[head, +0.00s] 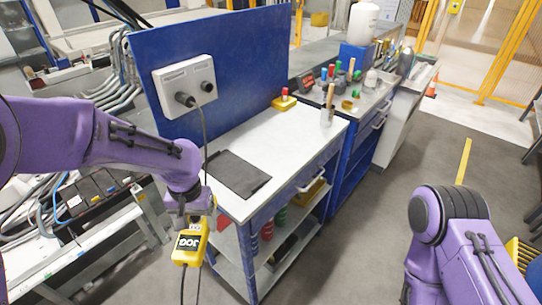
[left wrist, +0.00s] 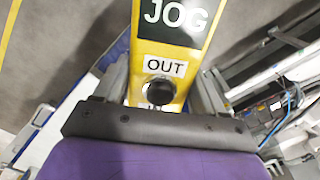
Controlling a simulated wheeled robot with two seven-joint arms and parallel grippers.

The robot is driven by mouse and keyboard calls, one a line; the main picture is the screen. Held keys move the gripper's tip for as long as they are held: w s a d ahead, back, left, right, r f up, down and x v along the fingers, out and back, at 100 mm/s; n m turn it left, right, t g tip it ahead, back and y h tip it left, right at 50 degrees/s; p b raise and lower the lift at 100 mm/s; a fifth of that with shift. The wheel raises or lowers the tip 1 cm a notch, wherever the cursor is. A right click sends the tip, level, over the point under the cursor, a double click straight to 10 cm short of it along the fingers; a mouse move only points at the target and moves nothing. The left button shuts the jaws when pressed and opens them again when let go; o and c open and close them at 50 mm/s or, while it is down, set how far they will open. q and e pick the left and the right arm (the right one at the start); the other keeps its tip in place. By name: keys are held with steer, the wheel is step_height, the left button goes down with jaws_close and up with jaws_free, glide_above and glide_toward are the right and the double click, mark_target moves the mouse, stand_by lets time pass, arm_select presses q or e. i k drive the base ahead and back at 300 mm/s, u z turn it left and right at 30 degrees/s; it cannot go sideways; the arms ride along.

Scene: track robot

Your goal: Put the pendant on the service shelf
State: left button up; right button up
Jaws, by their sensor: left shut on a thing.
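The pendant (head: 190,243) is a yellow box with a black "JOG" label and a cable. My left gripper (head: 188,203) is shut on it and holds it in the air just off the left front corner of the workbench. In the left wrist view the pendant (left wrist: 165,55) stands between the two fingers of the left gripper (left wrist: 160,90), with "OUT" and a dark round knob showing. The service shelf is likely one of the open shelves (head: 290,252) under the white benchtop. Of my right arm only purple links show at the lower right; its gripper is not visible.
A dark mat (head: 238,174) lies on the white benchtop (head: 285,135). A blue panel (head: 225,60) with a grey socket box (head: 185,85) stands behind it; a cable hangs from the box. A bottle with brushes (head: 328,110) stands near the right end. Red and green items occupy the lower shelves.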

mark_target(289, 156)
steer(key=z, duration=0.4)
steer(key=i, duration=1.05)
steer(key=u, duration=0.25)
